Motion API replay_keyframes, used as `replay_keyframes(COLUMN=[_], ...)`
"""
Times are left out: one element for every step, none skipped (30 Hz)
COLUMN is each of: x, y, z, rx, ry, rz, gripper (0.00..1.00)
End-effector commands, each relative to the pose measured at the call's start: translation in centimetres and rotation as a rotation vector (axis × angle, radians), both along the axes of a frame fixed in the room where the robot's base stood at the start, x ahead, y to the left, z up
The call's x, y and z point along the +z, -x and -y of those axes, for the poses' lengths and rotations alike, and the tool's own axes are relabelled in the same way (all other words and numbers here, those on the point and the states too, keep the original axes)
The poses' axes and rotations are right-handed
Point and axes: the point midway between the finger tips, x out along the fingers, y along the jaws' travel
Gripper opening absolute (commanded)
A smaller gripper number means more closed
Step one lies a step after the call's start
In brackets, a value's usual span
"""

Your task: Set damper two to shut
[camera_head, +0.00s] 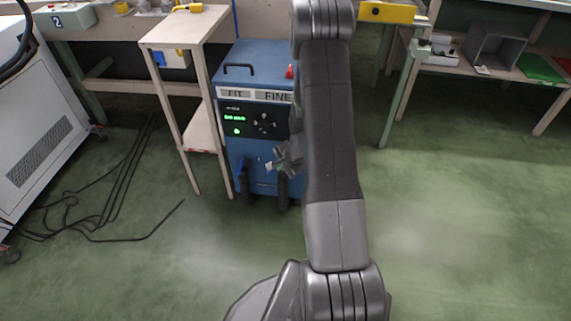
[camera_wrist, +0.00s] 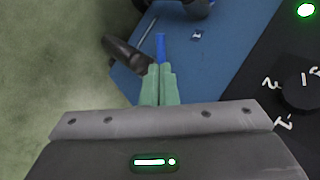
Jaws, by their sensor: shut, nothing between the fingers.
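The blue cabinet (camera_head: 255,52) stands past my arm, with two black pipes at its foot. The right-hand pipe (camera_head: 283,190) also shows in the wrist view (camera_wrist: 126,50). Close to it there, a narrow blue lever (camera_wrist: 160,46), seemingly damper two's, lies just beyond my gripper's (camera_wrist: 160,72) pale green fingertips. The fingers are shut and empty; I cannot tell whether they touch the lever. Another blue lever (camera_head: 243,170) shows by the left pipe (camera_head: 252,187) in the head view. My arm hides the cabinet's right side, and my gripper covers part of its lower front.
A black panel (camera_wrist: 286,60) with a numbered knob (camera_wrist: 303,90) is close to the right in the wrist view. A wooden stand (camera_head: 182,35) is left of the cabinet. Black cables (camera_head: 125,175) lie on the left floor; the right floor is clear.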

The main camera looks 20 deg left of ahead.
Motion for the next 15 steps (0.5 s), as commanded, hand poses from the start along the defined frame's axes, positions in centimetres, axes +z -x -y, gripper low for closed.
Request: replay_keyframes(x=[-1.2, -1.7, -2.3, -2.6, -3.0, -3.5, -3.8, -4.0, -4.3, -4.5, -4.6, -4.8, -4.8, -4.9, -4.9], y=[-0.3, -0.4, -0.6, -0.8, -0.9, -1.0, -1.1, -1.3, -1.4, -1.4, -1.5, -1.6, -1.6, -1.6, -1.7], z=[-0.5, -0.8, -1.1, -1.4, -1.7, -1.9, -2.1, -2.3, -2.4, -2.5, -2.6, -2.7, -2.8, -2.8, -2.9], rx=[0.001, 0.001, 0.001, 0.001, 0.001, 0.001, 0.001, 0.001, 0.001, 0.001, 0.001, 0.001, 0.0, 0.0, 0.0], ry=[0.002, 0.002, 0.002, 0.001, 0.001, 0.002, 0.001, 0.001, 0.001, 0.001, 0.001, 0.001, 0.002, 0.001, 0.001], rz=[-0.001, -0.001, -0.001, 0.0, 0.0, -0.001, 0.0, 0.0, 0.0, 0.0, 0.0, 0.0, 0.001, 0.001, 0.001], gripper=[0.0, 0.0, 0.0, 0.0, 0.0, 0.0, 0.0, 0.0, 0.0, 0.0, 0.0, 0.0, 0.0, 0.0, 0.0])
